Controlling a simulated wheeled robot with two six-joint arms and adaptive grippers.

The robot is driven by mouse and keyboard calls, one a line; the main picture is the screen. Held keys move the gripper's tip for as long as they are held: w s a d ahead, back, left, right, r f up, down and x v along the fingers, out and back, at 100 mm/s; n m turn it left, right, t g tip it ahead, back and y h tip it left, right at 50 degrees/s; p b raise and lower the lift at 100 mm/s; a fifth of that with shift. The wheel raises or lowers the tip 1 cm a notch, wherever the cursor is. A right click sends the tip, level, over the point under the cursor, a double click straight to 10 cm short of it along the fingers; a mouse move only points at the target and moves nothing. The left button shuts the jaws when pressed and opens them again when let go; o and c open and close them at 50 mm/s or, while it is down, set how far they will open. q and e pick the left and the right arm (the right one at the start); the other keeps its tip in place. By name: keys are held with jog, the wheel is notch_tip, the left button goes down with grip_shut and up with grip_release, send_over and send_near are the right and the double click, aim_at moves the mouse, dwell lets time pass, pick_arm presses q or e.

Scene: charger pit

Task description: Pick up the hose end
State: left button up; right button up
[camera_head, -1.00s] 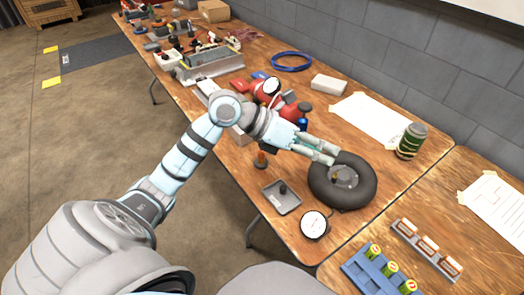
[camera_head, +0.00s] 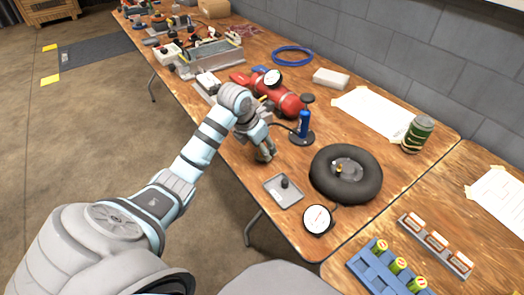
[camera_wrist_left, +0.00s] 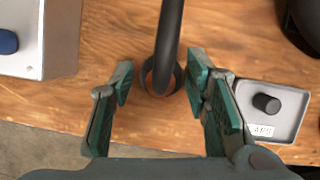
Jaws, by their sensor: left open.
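The black hose (camera_wrist_left: 169,35) comes down from the top of the left wrist view and ends at a dark ring near the tabletop, between my fingers. My left gripper (camera_wrist_left: 155,82) is open, one finger on each side of the hose end, with a gap to each finger. In the head view my left gripper (camera_head: 264,155) points down at the table's near edge and mostly hides the hose end. The hose leads from there to the blue pump (camera_head: 303,123) on its dark base. My right gripper is not in view.
A small grey tray (camera_head: 283,191) with a black knob lies just right of the gripper. A black tyre (camera_head: 346,173) and a round gauge (camera_head: 317,219) are farther right. A red cylinder (camera_head: 282,98) lies behind the gripper.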

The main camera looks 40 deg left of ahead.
pick_arm(q)
jog(key=shift+w+f, duration=0.1)
grip_shut()
notch_tip(320, 180, up, 20)
jog(key=p, duration=1)
jog(key=shift+p, duration=0.4)
